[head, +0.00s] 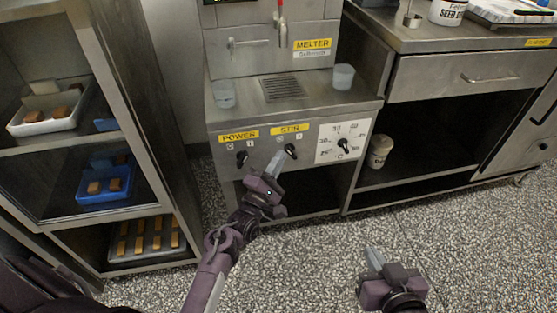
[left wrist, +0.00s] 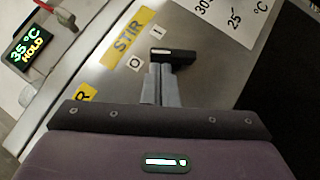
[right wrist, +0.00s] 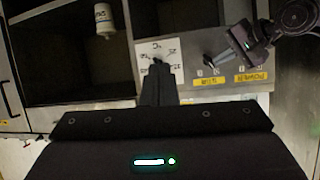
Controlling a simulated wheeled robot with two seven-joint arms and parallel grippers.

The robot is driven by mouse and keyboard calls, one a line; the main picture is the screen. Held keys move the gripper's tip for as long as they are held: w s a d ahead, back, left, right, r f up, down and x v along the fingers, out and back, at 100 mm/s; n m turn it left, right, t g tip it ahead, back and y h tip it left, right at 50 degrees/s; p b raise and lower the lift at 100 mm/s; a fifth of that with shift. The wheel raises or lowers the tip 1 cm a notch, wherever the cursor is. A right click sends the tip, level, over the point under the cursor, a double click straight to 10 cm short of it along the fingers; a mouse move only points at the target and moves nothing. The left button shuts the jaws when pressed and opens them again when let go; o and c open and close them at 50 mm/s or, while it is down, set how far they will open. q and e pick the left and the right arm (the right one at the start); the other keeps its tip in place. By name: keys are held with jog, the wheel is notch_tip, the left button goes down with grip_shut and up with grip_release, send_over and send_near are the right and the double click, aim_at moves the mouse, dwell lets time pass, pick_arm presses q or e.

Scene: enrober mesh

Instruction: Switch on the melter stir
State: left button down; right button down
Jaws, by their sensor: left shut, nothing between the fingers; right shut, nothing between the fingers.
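The melter (head: 270,95) has a front panel with a POWER knob (head: 242,158), a STIR knob (head: 291,151) and a temperature dial (head: 344,146). The black STIR knob also shows in the left wrist view (left wrist: 176,56); its white-marked end points toward the O mark, not the I. My left gripper (head: 302,156) is shut and empty, its fingertips right at the STIR knob's side; whether they touch is unclear. Its fingers show in the left wrist view (left wrist: 161,72). My right gripper (head: 371,254) is shut and empty, low in front of the machine, away from the panel.
Two clear cups (head: 223,94) (head: 343,77) stand on the melter's top beside a drain grate (head: 282,88). A shelf rack (head: 150,130) with trays of bars stands at left. A steel counter (head: 450,38) stands at right. The floor (head: 320,265) in front is clear.

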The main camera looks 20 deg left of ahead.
pick_arm(q)
jog(key=shift+r+m+g+p, duration=0.25)
jog(key=shift+m+p, duration=0.35)
jog(key=shift+p, duration=0.5)
pick_arm(e)
jog(key=s+d+f+g+h, duration=0.2)
jog(key=s+f+g, duration=0.4)
jog(key=s+f, duration=0.3)
jog(key=shift+d+g+h, duration=0.3)
jog(key=shift+d+h, duration=0.1)
jog(key=shift+d, duration=0.05)
jog(key=shift+s+d+f, duration=0.1)
jog(key=shift+d, duration=0.1)
